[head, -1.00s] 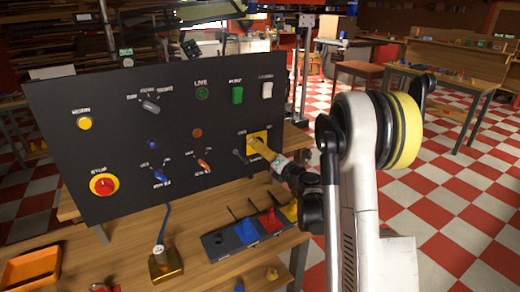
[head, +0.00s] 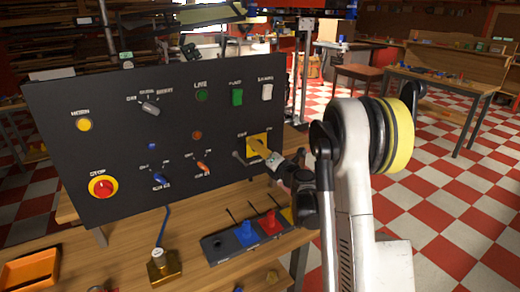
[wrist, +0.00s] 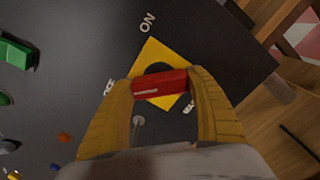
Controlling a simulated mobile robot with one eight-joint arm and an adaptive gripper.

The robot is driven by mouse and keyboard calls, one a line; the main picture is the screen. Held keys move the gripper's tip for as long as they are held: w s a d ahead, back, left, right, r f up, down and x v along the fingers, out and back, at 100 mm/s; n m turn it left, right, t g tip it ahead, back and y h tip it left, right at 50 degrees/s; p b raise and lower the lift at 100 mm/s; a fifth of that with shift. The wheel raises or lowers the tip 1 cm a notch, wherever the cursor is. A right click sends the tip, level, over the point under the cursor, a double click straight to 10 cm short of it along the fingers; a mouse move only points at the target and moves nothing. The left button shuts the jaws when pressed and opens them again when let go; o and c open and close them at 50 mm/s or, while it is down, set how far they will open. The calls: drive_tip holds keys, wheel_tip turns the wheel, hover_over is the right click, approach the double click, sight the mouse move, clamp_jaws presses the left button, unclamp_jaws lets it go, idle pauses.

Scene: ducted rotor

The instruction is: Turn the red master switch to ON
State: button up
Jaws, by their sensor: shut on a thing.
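The red master switch handle (wrist: 160,82) is a short red bar in front of a dark round hub, on a yellow square plate (wrist: 155,55) of the black panel. The wrist view shows my gripper (wrist: 160,88) with its two yellow fingers closed on the ends of the red bar. An "ON" label lies above and left of the plate; two other labels, beside the left finger and below the bar, are partly hidden. In the head view, my gripper (head: 264,150) reaches the yellow plate (head: 257,138) at the panel's lower right and hides the red handle.
A grey lever (head: 239,158) sits just left of the plate, and an orange-handled selector (head: 203,168) lies farther left. The red stop button (head: 103,187) is at lower left. A tray with blue and red pieces (head: 216,256) stands on the wooden bench below.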

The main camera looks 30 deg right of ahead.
drive_tip(key=shift+m, duration=0.3)
drive_tip(key=m+b, duration=0.1)
drive_tip(key=m, duration=0.7)
drive_tip(key=shift+m+b, duration=0.3)
drive_tip(key=m, duration=0.4)
drive_tip(key=shift+m+b, duration=0.4)
drive_tip(key=shift+m, duration=1.8)
drive_tip(key=o, duration=1.2)
drive_tip(key=shift+s, duration=0.1)
